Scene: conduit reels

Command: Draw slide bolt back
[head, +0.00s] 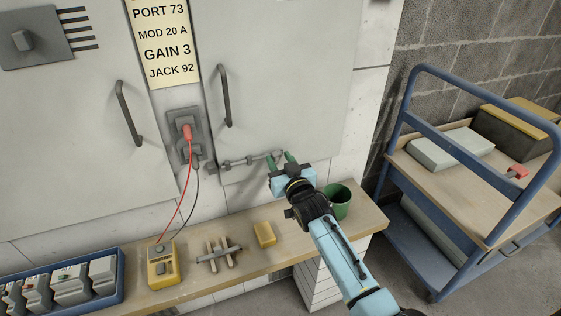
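The slide bolt (248,160) is a thin grey metal rod in brackets, low on the right grey cabinet door (285,70). It lies roughly level, and its right end reaches to my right gripper. My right gripper (281,160) is at that end, with its two green fingertips apart on either side of it. The fingers and gripper body partly hide the bolt's right end, so I cannot tell whether they touch it. My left gripper is not in view.
Below, a wooden shelf (210,276) holds a yellow meter (163,268), a yellow block (264,234), a green cup (339,201) and a blue tray (120,285). A red lead (182,190) runs to a wall socket. A blue cart (420,75) stands right.

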